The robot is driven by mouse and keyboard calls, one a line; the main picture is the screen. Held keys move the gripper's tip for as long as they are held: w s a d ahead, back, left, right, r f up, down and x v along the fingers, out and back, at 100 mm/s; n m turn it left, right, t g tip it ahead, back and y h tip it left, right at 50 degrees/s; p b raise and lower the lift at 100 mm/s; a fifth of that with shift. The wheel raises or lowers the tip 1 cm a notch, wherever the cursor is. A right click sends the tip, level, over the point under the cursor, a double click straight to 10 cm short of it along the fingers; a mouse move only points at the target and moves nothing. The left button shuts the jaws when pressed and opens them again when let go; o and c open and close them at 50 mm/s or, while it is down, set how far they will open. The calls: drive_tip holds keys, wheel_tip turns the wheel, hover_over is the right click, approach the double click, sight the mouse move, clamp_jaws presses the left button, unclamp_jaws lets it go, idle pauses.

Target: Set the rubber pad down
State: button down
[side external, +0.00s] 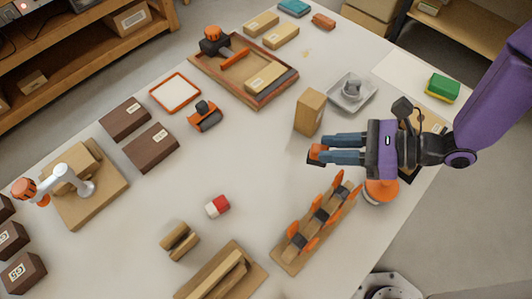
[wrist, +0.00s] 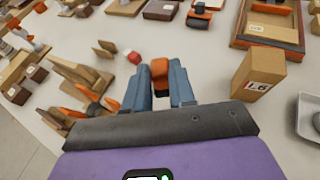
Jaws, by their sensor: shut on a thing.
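My gripper (side external: 318,152) reaches in from the right, well above the bench, with its blue fingers pointing left. It is shut on a small orange block with a darker face, the likely rubber pad (side external: 313,155). In the wrist view the pad (wrist: 160,72) sits between the two fingertips (wrist: 161,88), and its lower part is hidden by the fingers. The pad is apart from the bench top (side external: 255,160).
A cardboard box (side external: 309,111) stands upright just behind the fingers. A wooden rack with orange clamps (side external: 316,228) lies below them in the picture. A red-and-white block (side external: 217,206) lies to the left. The bench between this block and the orange tool (side external: 205,117) is clear.

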drive_tip(key=shift+m+t, duration=0.7)
drive_tip(key=shift+t, duration=0.2)
drive_tip(key=w+a+f, duration=0.6)
drive_tip(key=f, duration=0.1)
drive_tip(key=w+a+f, duration=0.3)
drive_tip(key=shift+a+f, duration=0.2)
drive_tip(key=shift+a, duration=0.2)
drive_tip(key=shift+a+f, duration=0.2)
drive_tip(key=shift+f, duration=1.55)
drive_tip(key=shift+f, duration=0.15)
drive_tip(key=c, duration=0.9)
unclamp_jaws()
drive_tip(key=shift+c, duration=0.2)
